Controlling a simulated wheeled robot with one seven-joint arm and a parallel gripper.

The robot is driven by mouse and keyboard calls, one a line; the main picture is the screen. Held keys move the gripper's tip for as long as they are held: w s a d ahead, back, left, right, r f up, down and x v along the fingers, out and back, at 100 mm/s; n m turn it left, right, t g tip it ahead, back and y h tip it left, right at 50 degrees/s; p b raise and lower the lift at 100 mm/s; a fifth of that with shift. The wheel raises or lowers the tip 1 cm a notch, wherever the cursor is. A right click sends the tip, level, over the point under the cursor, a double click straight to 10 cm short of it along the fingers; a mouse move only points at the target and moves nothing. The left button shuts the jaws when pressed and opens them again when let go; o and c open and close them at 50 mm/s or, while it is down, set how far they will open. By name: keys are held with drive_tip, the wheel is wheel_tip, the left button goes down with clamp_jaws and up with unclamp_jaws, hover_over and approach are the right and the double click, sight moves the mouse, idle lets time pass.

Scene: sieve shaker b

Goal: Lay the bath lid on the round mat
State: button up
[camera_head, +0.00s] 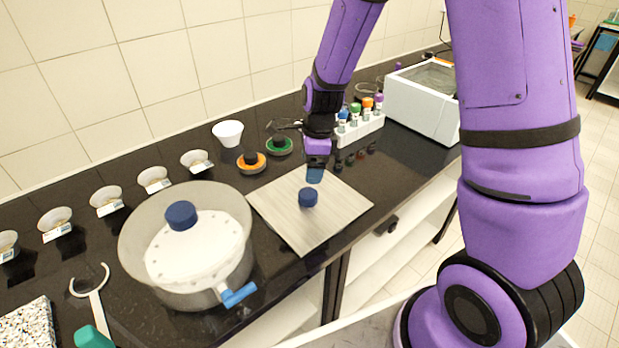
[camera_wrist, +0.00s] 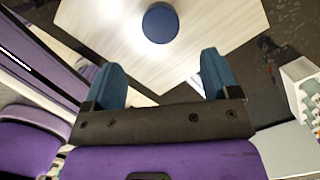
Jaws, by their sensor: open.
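The lid, a pale, flat, square-looking panel (camera_head: 292,226) with a round dark blue knob (camera_head: 308,197), lies on the black counter. In the wrist view the panel (camera_wrist: 97,25) and its knob (camera_wrist: 160,23) are at the top. My gripper (camera_head: 315,175) is just behind the knob in the head view. In the wrist view its two blue fingers (camera_wrist: 161,64) are spread apart and empty, with the knob beyond their tips. I cannot make out a round mat; whether one lies under the panel is hidden.
A large pot (camera_head: 190,298) with a blue-knobbed white cover stands left of the panel. Orange (camera_head: 251,162) and green (camera_head: 279,146) round items stand behind. A tube rack (camera_head: 360,130) and an open white box (camera_head: 420,105) are behind right. Several small bowls line the wall.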

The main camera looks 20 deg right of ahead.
drive_tip(key=s+d+r+n+t, duration=0.1)
drive_tip(key=s+r+n, duration=0.25)
drive_tip(key=r, duration=0.35)
drive_tip(key=s+d+r+n+t, duration=0.1)
drive_tip(key=s+r+n, duration=0.25)
drive_tip(key=r, duration=0.25)
drive_tip(key=s+d+r+n, duration=0.2)
drive_tip(key=s+r+n, duration=0.15)
drive_tip(key=r, duration=0.35)
drive_tip(key=s+d+r+n+t, duration=0.1)
drive_tip(key=s+r+n, duration=0.3)
drive_tip(key=s+n, duration=0.1)
drive_tip(key=s+d+r+n+t+h, duration=0.1)
drive_tip(key=s+r+n, duration=0.3)
drive_tip(key=s, duration=0.4)
drive_tip(key=shift+s+d+n+t, duration=0.3)
drive_tip(key=shift+d+n+t, duration=0.1)
drive_tip(key=shift+n, duration=0.45)
drive_tip(key=shift+r, duration=0.1)
